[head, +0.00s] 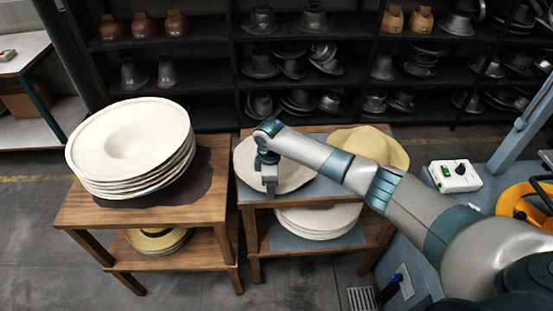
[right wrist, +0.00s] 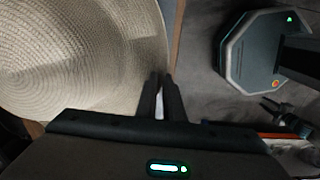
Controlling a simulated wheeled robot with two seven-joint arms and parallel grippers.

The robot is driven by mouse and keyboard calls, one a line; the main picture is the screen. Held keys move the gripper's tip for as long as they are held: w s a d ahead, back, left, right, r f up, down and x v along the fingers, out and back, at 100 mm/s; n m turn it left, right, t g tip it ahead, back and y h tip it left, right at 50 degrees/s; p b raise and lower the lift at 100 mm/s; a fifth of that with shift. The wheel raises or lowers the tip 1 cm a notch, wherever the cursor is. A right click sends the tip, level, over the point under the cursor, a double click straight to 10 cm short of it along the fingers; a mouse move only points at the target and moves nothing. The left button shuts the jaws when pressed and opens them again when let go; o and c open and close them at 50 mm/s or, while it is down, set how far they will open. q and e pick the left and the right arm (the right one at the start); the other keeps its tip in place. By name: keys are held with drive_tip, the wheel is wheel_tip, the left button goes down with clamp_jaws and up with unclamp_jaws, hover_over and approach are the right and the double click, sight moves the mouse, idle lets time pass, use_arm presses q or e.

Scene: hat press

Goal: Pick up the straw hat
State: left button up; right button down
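A pale, wide-brimmed straw hat (head: 300,177) lies on the top of the right wooden stand. In the right wrist view its woven brim (right wrist: 85,45) fills the upper left. My right gripper (head: 268,186) points down at the left front part of the brim. Its two dark fingers (right wrist: 162,82) are close together, with a narrow pale gap between them, at the brim's edge. Whether they hold the brim is not clear. My right arm covers part of the hat. My left gripper is not in view.
A tan hat (head: 385,147) lies to the right, partly behind my arm. A stack of pale hats (head: 130,145) stands on the left stand (head: 205,205). More hats (head: 318,222) lie on the lower shelves. Dark racks with hat forms line the back. A control box (head: 454,177) is at right.

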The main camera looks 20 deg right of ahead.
drive_tip(key=shift+r, duration=0.1)
wheel_tip(320, 180, up, 10)
drive_tip(key=b, duration=0.3)
idle(0.5)
idle(0.5)
